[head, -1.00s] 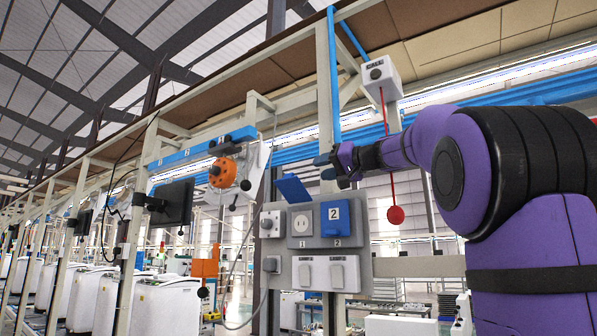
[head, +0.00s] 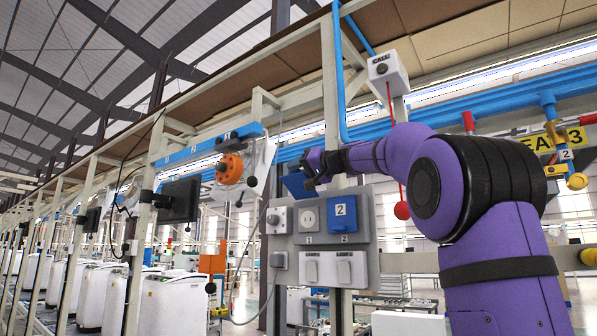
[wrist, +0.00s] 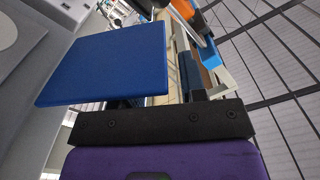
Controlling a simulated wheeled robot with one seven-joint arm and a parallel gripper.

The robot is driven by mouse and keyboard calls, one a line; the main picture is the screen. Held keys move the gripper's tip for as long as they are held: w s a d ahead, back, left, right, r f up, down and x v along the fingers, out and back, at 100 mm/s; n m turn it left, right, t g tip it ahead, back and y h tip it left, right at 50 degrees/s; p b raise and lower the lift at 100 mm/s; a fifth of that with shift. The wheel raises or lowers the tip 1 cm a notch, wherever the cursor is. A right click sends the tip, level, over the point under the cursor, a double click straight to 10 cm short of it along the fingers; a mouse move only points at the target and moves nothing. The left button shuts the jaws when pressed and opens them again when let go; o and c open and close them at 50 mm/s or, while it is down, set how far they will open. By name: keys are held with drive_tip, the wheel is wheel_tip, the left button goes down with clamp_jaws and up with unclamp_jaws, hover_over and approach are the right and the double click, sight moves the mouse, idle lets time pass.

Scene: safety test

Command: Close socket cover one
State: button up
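Socket cover one is a flat blue lid (head: 296,185), standing raised above the round white socket (head: 309,219) marked 1 on the grey panel. Beside it, cover two (head: 343,211), blue with a white 2, is down over its socket. My gripper (head: 312,176) is at the right side of the raised lid and overlaps it in the head view. In the wrist view the blue lid (wrist: 105,62) lies just beyond the dark bar of my gripper (wrist: 160,122). Whether they touch is unclear, and the fingers are too small and dark to read.
Two white switches (head: 331,267) sit below the sockets. A grey box with a round knob (head: 278,219) is at the panel's left. A call box (head: 386,72) with a red cord and ball (head: 402,210) hangs to the right, close to my arm. An orange reel (head: 229,168) hangs to the left.

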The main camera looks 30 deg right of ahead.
clamp_jaws()
drive_tip(key=shift+f, duration=0.1)
